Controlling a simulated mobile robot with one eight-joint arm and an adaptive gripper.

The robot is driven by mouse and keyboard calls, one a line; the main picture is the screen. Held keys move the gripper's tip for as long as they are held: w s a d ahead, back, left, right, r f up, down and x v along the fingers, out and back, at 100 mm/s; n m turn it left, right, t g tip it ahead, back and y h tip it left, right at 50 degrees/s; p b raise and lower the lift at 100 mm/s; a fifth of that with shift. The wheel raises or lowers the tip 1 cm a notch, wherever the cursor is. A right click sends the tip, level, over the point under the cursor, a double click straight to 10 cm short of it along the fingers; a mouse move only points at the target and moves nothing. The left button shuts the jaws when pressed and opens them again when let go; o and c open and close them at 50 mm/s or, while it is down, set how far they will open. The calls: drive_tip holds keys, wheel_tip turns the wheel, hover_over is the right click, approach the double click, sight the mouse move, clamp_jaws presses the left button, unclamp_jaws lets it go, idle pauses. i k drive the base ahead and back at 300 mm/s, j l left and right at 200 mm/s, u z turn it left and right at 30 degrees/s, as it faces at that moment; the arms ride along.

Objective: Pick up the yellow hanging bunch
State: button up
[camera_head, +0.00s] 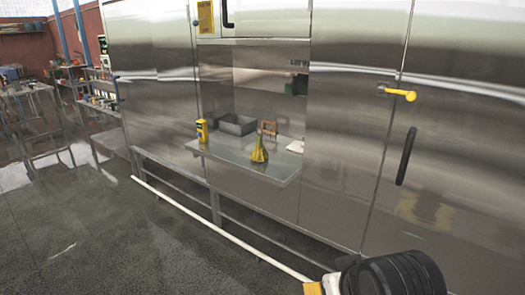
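The yellow bunch (259,152) stands upright on a metal shelf (228,153) that juts from a stainless steel machine. It looks like bananas, with a narrow greenish top and a wider yellow base. It sits near the shelf's front edge, right of the middle. My gripper does not show. A black rounded part of my arm is at the bottom right, well apart from the bunch.
On the shelf are a yellow box (202,131), a grey metal bin (237,125), a brown frame-like object (269,129) and a white item (296,146). A yellow handle (398,92) and black handle (406,157) stick out at right. The floor at left is clear.

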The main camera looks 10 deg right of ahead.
sight(259, 155)
drive_tip(key=i+l, duration=0.1)
drive_tip(key=i, duration=0.45)
drive_tip(key=i+l+u, duration=0.1)
drive_tip(key=i, duration=0.45)
drive_tip(key=i+l+u, duration=0.1)
drive_tip(key=i, duration=0.45)
drive_tip(key=i+l, duration=0.2)
drive_tip(key=i, duration=0.3)
drive_tip(key=i+l+u, duration=0.1)
drive_tip(key=i, duration=0.45)
drive_tip(key=l, duration=0.1)
